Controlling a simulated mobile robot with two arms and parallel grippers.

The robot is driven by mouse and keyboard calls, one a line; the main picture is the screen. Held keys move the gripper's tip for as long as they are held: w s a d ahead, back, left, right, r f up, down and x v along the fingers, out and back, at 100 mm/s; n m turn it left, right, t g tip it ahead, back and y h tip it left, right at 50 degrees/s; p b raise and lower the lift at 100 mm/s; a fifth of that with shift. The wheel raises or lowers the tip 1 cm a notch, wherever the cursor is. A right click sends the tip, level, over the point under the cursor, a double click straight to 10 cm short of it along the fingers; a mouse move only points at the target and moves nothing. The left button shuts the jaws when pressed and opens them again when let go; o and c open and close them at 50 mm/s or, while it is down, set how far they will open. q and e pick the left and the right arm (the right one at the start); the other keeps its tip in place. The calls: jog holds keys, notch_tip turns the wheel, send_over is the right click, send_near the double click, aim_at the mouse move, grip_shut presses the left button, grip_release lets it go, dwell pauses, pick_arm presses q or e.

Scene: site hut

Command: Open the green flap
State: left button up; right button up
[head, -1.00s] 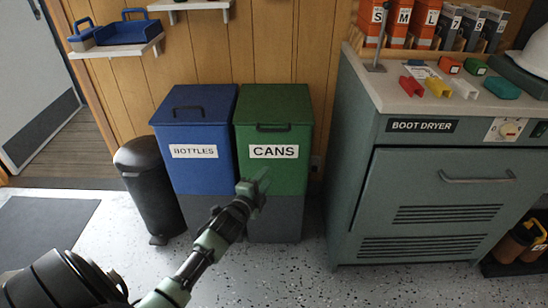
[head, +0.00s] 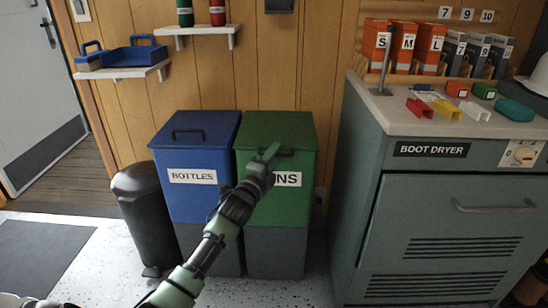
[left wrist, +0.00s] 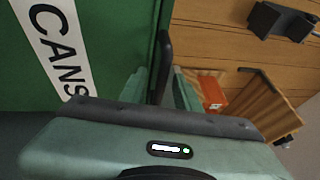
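The green flap (head: 290,127) is the top of the green bin labelled CANS, and it lies closed. Its dark bar handle (head: 288,153) is on the front edge, partly covered by my gripper; it also shows in the left wrist view (left wrist: 165,55). My left gripper (head: 268,154) is at the handle, in front of the bin. In the left wrist view its two fingers (left wrist: 158,82) stand apart, with the handle's end appearing between or just beyond them. I cannot tell whether they touch it. The CANS label is partly hidden by my arm. My right gripper is not in view.
A blue bin (head: 192,205) labelled BOTTLES stands directly left of the green one, with a black pedal bin (head: 146,218) beyond it. The boot dryer cabinet (head: 440,225) stands to the right. A wall shelf (head: 125,70) hangs above left.

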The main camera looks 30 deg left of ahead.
pick_arm(q)
grip_shut()
dwell(1.4)
